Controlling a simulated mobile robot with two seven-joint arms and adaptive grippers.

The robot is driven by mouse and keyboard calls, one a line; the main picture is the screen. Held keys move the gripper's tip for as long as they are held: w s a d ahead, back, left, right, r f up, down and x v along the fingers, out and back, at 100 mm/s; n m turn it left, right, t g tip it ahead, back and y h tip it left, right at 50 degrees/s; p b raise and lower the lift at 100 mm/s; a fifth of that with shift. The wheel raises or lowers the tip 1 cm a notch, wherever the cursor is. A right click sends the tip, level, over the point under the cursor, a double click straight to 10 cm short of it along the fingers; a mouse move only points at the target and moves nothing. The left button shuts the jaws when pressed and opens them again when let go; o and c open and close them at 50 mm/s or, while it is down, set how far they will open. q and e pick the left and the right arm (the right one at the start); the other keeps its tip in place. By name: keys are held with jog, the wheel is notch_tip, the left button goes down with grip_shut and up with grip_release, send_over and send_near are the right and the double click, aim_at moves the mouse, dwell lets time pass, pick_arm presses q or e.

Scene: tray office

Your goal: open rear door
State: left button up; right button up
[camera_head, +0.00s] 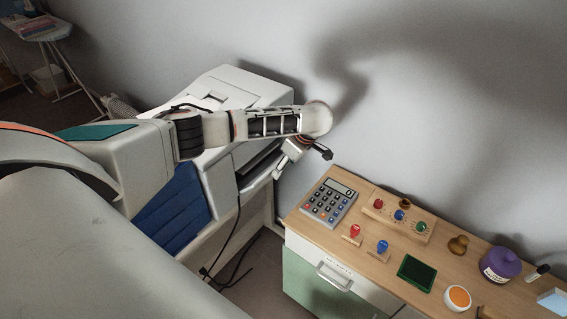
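A white printer (240,87) stands against the grey wall, left of the desk. A dark slot (258,158) with a pale panel below it shows on its right-hand side. I cannot tell for sure whether this is the rear door or how far it is open. My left arm reaches in from the left, across the printer. My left gripper (306,154) hangs below the bent wrist, close to the slot's right end. It is small and partly hidden, so its finger opening and any contact are unclear. My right gripper is not in view.
A wooden desk (385,277) at right holds a calculator (330,202), stamps (382,247), a green pad (416,272) and a purple jar (499,265). A black cable (236,233) hangs in the gap between printer and desk. The wall is close behind.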

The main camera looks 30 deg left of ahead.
pick_arm(q)
jog(key=shift+d+f, duration=0.15)
jog(key=shift+d, duration=0.3)
jog(key=o, duration=1.6)
jog(key=shift+a, duration=0.1)
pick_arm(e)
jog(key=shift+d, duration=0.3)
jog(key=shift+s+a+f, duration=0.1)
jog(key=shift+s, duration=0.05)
pick_arm(q)
jog(key=v, duration=1.2)
